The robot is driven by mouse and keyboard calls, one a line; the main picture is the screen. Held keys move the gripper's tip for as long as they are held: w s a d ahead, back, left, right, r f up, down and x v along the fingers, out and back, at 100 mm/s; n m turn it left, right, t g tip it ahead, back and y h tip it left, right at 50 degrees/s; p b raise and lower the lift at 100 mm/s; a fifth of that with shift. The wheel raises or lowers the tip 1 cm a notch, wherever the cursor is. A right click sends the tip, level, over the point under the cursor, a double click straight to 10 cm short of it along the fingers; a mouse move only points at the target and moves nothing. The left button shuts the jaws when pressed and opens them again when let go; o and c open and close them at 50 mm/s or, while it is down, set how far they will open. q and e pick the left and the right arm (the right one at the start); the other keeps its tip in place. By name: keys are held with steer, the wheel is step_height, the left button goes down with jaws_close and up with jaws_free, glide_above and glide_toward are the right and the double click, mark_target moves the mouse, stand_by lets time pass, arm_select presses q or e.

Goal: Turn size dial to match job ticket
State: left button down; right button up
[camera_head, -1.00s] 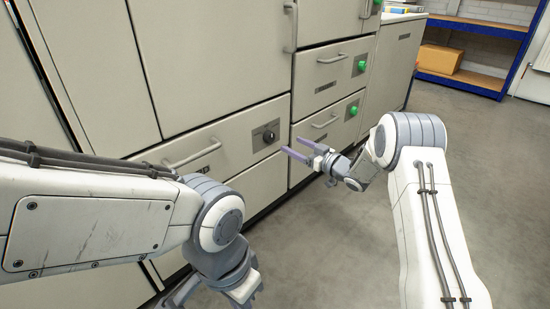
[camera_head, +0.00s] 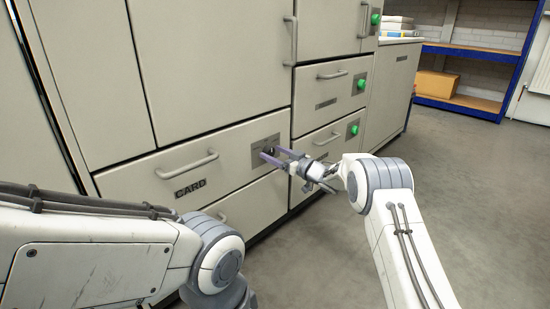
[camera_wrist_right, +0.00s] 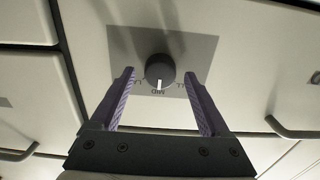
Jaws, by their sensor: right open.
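The size dial is a round dark knob (camera_wrist_right: 160,72) on a grey plate (camera_wrist_right: 192,52) in the right wrist view. Its white pointer line points at the MID mark; marks on either side are partly hidden by the fingers. In the head view its plate (camera_head: 262,143) sits at the right end of the drawer front labelled CARD (camera_head: 190,188). My right gripper (camera_head: 272,154) is open at the plate. In the right wrist view its purple fingers (camera_wrist_right: 159,76) stand on either side of the knob, with gaps. My left gripper's fingers are out of view. I see no job ticket.
Drawers with green knobs (camera_head: 361,84) stand to the right of the dial. The CARD drawer's bar handle (camera_head: 187,165) is to its left. A blue shelf (camera_head: 470,51) with a cardboard box (camera_head: 437,84) is at the back right. The grey floor is clear.

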jaws_close()
stand_by(0.3)
steer(key=shift+r+n+p, duration=0.1)
steer(key=shift+n+p, duration=0.45)
steer(key=shift+n, duration=0.15)
steer(key=shift+n+p, duration=0.55)
steer(key=shift+n, duration=0.65)
steer(key=n, duration=0.2)
steer(key=shift+a+n, duration=0.1)
steer(key=shift+n, duration=0.2)
steer(key=shift+s+n+p, duration=0.1)
steer(key=shift+n+p, duration=0.25)
steer(key=shift+n, duration=1.45)
